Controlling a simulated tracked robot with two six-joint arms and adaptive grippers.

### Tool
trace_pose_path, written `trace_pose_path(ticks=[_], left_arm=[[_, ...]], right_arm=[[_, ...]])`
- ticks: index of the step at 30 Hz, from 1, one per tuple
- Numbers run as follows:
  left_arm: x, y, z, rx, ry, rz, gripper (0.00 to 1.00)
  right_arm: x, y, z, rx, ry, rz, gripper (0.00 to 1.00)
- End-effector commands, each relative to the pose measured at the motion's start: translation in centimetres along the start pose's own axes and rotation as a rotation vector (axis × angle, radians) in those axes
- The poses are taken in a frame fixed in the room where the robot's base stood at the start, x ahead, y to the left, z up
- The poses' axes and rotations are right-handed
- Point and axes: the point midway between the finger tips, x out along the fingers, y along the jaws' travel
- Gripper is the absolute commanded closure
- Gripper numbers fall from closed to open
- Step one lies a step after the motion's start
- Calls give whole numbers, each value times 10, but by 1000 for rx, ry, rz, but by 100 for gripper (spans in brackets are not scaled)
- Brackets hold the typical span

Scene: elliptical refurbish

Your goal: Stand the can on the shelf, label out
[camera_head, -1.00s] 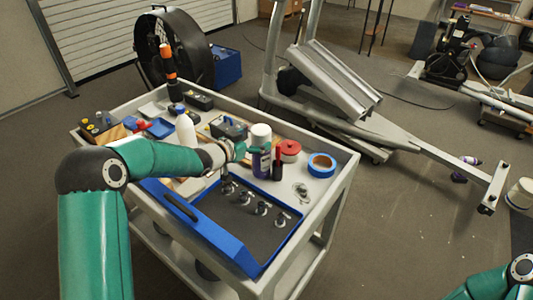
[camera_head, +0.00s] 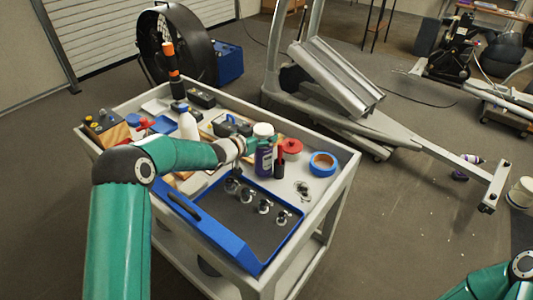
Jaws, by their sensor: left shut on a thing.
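A purple can (camera_head: 263,160) with a pale label and a whitish top stands upright among the items on the top of the grey cart (camera_head: 318,215). My left gripper (camera_head: 246,148) reaches in from the left and is shut on the can's side near its upper part. The fingertips are small and partly hidden by the can. Whether the can touches the cart top is too small to tell. Which shelf is meant cannot be told; the cart has a lower deck. My right gripper is out of view; only a piece of my right arm shows.
A blue tray (camera_head: 236,248) with several metal parts lies in front of the can. A red-topped tin (camera_head: 291,150), a blue tape roll (camera_head: 322,164) and a dark red bottle (camera_head: 279,163) stand to its right. A white bottle (camera_head: 188,125) is behind my arm.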

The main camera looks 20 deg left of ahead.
Motion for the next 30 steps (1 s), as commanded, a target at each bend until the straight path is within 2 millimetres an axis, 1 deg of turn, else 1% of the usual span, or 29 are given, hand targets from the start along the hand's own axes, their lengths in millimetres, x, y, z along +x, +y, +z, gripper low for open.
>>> trace_pose_path(ticks=[1, 3, 5, 14, 20, 25, 30], left_arm=[[0, 0, 0, 0, 0, 0, 79], [0, 0, 0, 1, -1, 0, 91], [0, 0, 0, 1, -1, 0, 100], [0, 0, -3, 2, 4, 0, 100], [-3, 0, -13, 3, 6, 1, 100], [-9, 1, -32, 5, 8, 1, 100], [-19, 0, -63, 5, 9, -1, 100]], right_arm=[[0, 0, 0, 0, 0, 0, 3], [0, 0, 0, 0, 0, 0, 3], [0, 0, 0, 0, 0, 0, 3], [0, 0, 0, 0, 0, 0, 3], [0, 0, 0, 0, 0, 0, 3], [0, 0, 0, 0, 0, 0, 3], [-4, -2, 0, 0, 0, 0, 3]])
